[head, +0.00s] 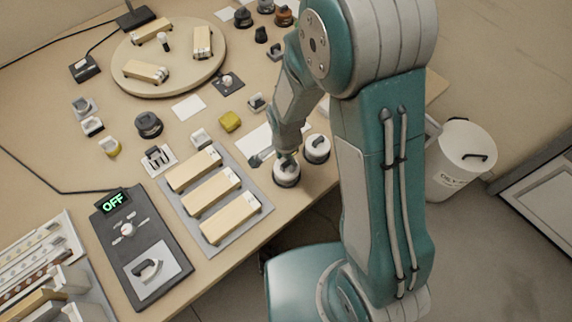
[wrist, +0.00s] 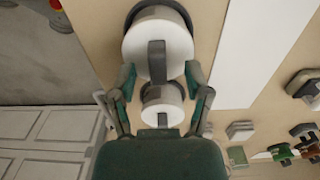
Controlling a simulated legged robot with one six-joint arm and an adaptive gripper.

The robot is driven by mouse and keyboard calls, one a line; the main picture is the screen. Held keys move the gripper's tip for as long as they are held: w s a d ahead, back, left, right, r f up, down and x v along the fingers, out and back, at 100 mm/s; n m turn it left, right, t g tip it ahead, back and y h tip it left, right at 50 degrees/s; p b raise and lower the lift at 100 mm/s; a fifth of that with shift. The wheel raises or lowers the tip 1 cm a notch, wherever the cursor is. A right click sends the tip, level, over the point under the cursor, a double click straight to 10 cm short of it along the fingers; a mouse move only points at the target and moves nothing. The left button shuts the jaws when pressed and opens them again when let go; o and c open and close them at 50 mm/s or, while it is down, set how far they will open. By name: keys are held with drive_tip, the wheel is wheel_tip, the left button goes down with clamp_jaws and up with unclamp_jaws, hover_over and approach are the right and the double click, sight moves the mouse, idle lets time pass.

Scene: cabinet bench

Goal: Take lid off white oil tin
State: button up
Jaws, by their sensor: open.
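Two white round tins stand side by side near the bench's front edge. The near tin (head: 286,176) is right below my gripper (head: 284,154), which partly hides its top. The other tin (head: 317,149) stands just behind it to the right, with a dark bar handle on its pale lid. In the wrist view, my gripper (wrist: 160,76) is open, with its fingers on either side of the grey handle (wrist: 157,62) of the larger-looking white lid (wrist: 178,42). A smaller-looking white lid (wrist: 150,94) shows below it. I cannot tell whether a finger touches the handle.
A tray (head: 235,232) with several wooden blocks lies left of the tins. A white sheet (head: 262,138) lies behind them. A dark device (head: 169,240) reading OFF and a round turntable (head: 190,84) are farther left. A white bin (head: 455,178) stands on the floor at right.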

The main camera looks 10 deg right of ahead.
drive_tip(key=shift+f, duration=0.8)
drive_tip(key=shift+s+d, duration=0.1)
clamp_jaws()
